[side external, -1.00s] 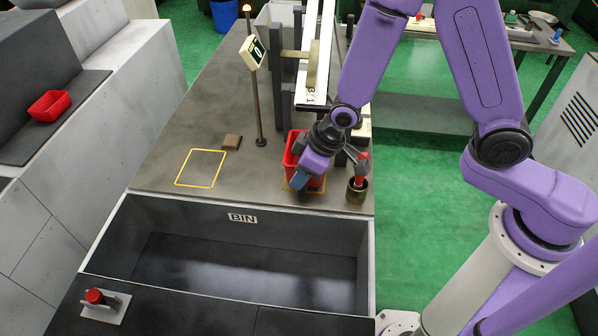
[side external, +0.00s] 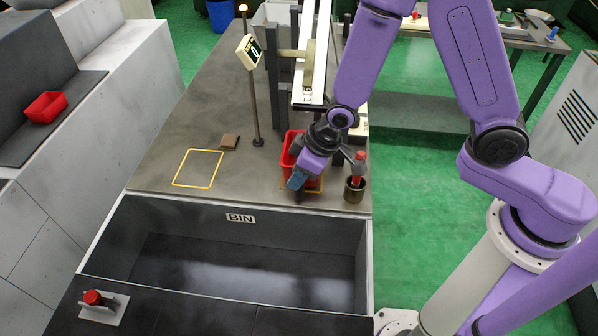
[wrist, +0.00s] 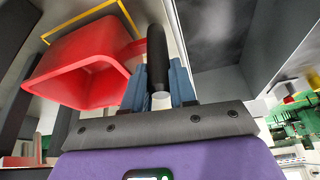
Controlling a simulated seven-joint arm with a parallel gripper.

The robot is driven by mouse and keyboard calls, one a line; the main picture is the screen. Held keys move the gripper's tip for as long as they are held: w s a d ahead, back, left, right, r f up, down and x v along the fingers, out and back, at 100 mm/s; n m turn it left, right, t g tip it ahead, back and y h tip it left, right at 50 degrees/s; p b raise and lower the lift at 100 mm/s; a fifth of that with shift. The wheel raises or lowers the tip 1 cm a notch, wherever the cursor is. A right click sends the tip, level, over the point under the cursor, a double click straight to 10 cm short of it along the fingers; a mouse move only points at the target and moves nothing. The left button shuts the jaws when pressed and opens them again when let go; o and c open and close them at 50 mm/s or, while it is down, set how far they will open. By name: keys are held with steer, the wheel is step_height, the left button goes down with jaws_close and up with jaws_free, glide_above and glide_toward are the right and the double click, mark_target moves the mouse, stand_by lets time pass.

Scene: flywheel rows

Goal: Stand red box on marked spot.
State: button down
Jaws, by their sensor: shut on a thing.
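A red box (side external: 289,152), an open bin shape, stands at the right side of the bench, partly hidden behind my gripper. In the wrist view the red box (wrist: 85,65) is at upper left, its rim close to the left finger. My gripper (side external: 298,182) is low at the box's front. A yellow outline (side external: 316,190) shows partly by that box. Another empty yellow outline (side external: 199,168) lies to the left. A second red box (side external: 45,107) sits on the left shelf.
A brown block (side external: 230,142) and a display post (side external: 254,100) stand between the empty outline and the box. A dark cup with a red-topped item (side external: 355,190) is just right of my gripper. The deep bin (side external: 240,218) opens in front.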

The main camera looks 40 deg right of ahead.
steer(key=shift+f, duration=0.25)
steer(key=c, duration=0.8)
jaws_free()
steer(key=v, duration=1.6)
steer(key=s+d+n+g, duration=0.1)
steer(key=s+d, duration=0.3)
steer(key=s, duration=0.2)
steer(key=s+d+n+g+h, duration=0.1)
steer(key=s+d+n, duration=0.1)
steer(key=s+d, duration=0.2)
steer(key=s+d+r+n+g+h, duration=0.1)
steer(key=s+d, duration=0.3)
steer(key=s, duration=0.4)
steer(key=shift+d+n+g, duration=0.1)
steer(key=shift+n+g, duration=0.2)
steer(key=shift+n, duration=0.4)
